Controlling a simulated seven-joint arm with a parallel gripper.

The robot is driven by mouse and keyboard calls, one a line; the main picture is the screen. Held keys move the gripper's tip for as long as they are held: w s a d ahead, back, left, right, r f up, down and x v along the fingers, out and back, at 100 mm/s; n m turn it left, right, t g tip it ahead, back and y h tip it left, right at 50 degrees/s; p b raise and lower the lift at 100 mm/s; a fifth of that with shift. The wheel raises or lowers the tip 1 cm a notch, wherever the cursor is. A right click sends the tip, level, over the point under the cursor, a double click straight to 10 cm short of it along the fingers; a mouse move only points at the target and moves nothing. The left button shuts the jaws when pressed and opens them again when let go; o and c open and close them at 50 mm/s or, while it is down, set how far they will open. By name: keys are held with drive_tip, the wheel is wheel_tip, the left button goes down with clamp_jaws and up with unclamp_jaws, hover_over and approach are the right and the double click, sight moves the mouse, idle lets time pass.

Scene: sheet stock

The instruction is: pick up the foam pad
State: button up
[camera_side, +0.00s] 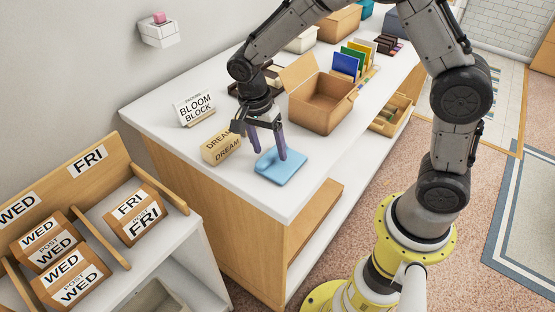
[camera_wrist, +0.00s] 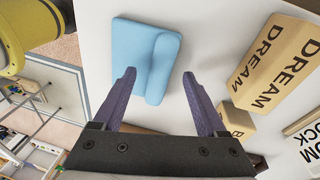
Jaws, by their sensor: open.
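The foam pad (camera_side: 287,173) is light blue and lies flat near the front corner of the white counter. In the wrist view the foam pad (camera_wrist: 134,45) shows a thicker rounded ridge along its right side. My gripper (camera_side: 267,150) is open above the pad, its two purple fingers pointing down. In the wrist view my gripper (camera_wrist: 159,73) is empty, and its fingertips appear on either side of the ridge's near end. I cannot tell how high the fingertips are above the counter.
A tan DREAM block (camera_side: 220,146) stands close left of the pad; it also shows in the wrist view (camera_wrist: 272,62). A BLOOM BLOCK sign (camera_side: 195,107) is behind. An open cardboard box (camera_side: 322,108) stands at right. The counter's front edge (camera_side: 292,219) is near the pad.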

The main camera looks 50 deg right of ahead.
drive_tip(key=shift+d+f, duration=0.1)
drive_tip(key=shift+f, duration=0.35)
clamp_jaws()
drive_tip(key=shift+r, duration=0.15)
